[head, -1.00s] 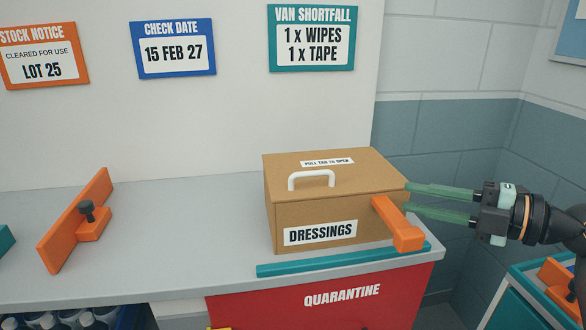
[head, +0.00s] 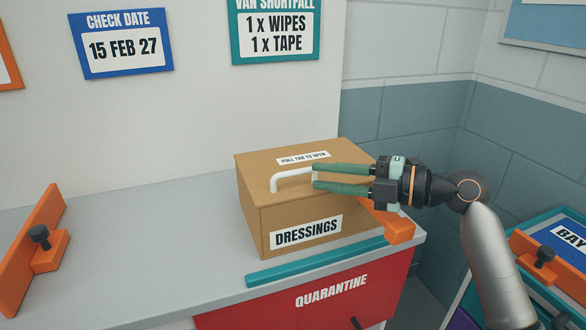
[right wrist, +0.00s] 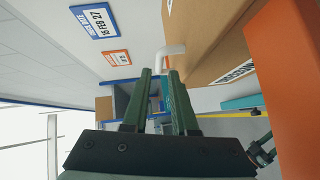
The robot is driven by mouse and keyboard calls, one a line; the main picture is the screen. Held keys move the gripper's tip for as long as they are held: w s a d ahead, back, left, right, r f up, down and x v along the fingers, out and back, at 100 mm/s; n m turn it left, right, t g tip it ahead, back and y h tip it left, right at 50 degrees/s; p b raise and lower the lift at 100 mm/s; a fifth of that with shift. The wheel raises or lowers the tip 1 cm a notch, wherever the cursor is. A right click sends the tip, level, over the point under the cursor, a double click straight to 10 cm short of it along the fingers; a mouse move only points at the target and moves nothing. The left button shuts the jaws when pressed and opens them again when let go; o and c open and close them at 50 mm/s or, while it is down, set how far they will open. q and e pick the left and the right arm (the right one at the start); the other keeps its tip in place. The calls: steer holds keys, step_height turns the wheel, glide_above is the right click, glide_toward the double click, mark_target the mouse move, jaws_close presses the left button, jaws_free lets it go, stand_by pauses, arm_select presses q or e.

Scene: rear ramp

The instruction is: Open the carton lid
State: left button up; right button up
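The carton (head: 348,208), a brown box labelled DRESSINGS, stands on the grey counter in the head view with its lid (head: 262,161) closed.
An orange block (head: 398,229) sits at the carton's right side, and a teal strip (head: 315,262) lies along the counter's front edge. An orange bracket with a black knob (head: 39,234) stands at the left. The counter (head: 150,225) between is clear.

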mark_target(299, 173)
steer(key=x, duration=0.6)
steer(key=shift+w+a+p, duration=0.15)
steer(key=shift+a+p, duration=0.15)
steer(key=shift+p, duration=0.1)
jaws_close()
stand_by(1.0)
